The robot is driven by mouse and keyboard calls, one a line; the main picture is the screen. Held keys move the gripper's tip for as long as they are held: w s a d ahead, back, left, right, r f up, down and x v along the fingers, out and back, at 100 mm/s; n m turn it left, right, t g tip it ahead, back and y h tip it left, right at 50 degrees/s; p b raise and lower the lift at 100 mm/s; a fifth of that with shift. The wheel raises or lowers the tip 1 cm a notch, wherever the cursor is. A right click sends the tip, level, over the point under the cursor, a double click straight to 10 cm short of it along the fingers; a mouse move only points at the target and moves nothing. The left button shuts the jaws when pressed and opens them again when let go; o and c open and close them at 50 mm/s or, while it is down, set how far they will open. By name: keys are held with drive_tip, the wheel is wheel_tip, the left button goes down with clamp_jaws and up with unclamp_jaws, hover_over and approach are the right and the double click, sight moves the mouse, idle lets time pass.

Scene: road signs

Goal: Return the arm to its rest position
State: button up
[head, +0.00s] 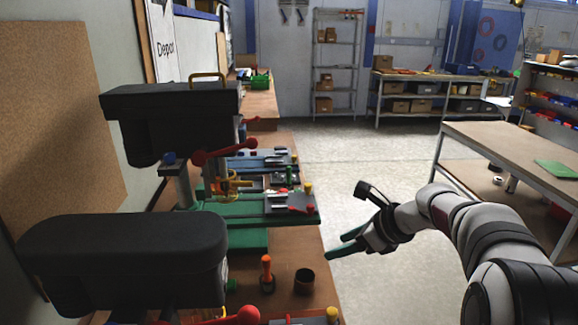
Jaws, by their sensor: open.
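My gripper (345,248) is at the end of my white and grey arm, which reaches in from the lower right. Its green-tipped fingers point left, toward the right edge of the workbench (303,262). The fingers are spread apart with nothing between them. The gripper appears to be over or just beside the bench edge; its exact height above it cannot be told.
Two dark drill-press-like machines (125,262) stand on the bench at left, with a green base (245,208) and red handles. An orange-handled tool (266,272) and a dark cup (304,281) stand near the bench edge. A wooden table (500,147) is at right. Open floor (355,165) lies between.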

drive_tip(key=w+r+m+t+h, duration=0.25)
drive_tip(key=r+m+t, duration=0.25)
drive_tip(key=r+m, duration=0.35)
drive_tip(key=s+d+m+h, duration=0.3)
drive_tip(key=m+h, duration=0.1)
drive_tip(key=m, duration=0.7)
drive_tip(key=s+d+m+h, duration=0.3)
drive_tip(key=s+m, duration=0.1)
drive_tip(key=m, duration=0.6)
drive_tip(key=s+a+f+m+g+y, duration=0.1)
drive_tip(key=s+a+f+m+g, duration=0.15)
drive_tip(key=s+f+m, duration=0.35)
drive_tip(key=s+a+f+m+g, duration=0.25)
drive_tip(key=s+m, duration=0.25)
drive_tip(key=s, duration=0.3)
drive_tip(key=s+a+f+m+g+y, duration=0.1)
drive_tip(key=s+a+f+m+g, duration=0.15)
drive_tip(key=s+m, duration=0.35)
drive_tip(key=s+a+f+m+g+y, duration=0.3)
drive_tip(key=s+a, duration=0.4)
drive_tip(key=s, duration=0.4)
drive_tip(key=shift+a+m+g+y, duration=0.35)
drive_tip(key=shift+m+g, duration=0.2)
drive_tip(key=shift+m, duration=0.3)
